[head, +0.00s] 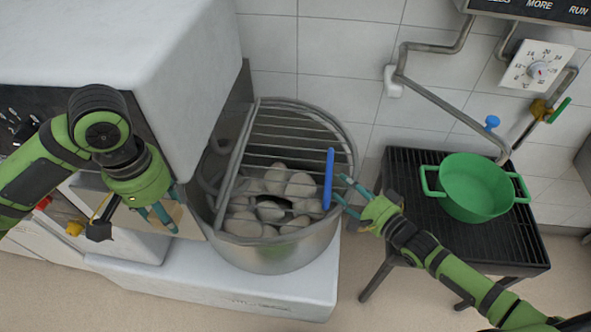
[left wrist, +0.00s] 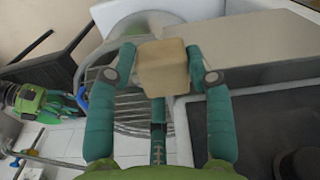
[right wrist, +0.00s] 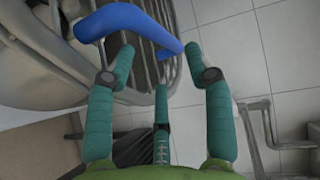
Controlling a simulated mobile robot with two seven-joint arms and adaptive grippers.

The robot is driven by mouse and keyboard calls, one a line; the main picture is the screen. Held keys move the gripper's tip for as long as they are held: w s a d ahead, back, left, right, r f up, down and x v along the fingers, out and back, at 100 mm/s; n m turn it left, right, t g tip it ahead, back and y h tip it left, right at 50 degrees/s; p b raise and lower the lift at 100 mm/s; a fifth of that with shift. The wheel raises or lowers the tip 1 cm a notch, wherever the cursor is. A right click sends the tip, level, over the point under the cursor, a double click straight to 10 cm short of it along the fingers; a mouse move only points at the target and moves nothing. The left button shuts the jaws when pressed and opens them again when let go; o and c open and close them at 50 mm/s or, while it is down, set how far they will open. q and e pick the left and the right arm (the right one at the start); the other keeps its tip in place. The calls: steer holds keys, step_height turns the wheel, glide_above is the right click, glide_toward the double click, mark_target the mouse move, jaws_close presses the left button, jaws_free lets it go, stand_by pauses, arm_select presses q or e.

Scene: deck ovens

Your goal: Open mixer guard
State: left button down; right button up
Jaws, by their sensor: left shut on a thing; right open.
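The mixer bowl (head: 275,255) is a round steel bowl holding several pale lumps (head: 275,180). The guard's blue handle (head: 328,180) is at the bowl's right side and shows large in the right wrist view (right wrist: 130,25). My right gripper (head: 342,190) is open, with its fingertips close to the handle; I cannot tell whether they touch. My left gripper (head: 165,217) is left of the bowl, shut on a tan block (left wrist: 162,67).
The white mixer body (head: 120,40) stands behind and left of the bowl. A black slatted stand (head: 400,180) with a green pot (head: 475,190) is at the right. A pipe (head: 440,95) runs along the tiled wall. Floor is clear in front.

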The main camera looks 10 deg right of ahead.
mark_target(330, 174)
steer(key=x, duration=0.7)
steer(key=shift+a, duration=0.1)
jaws_close()
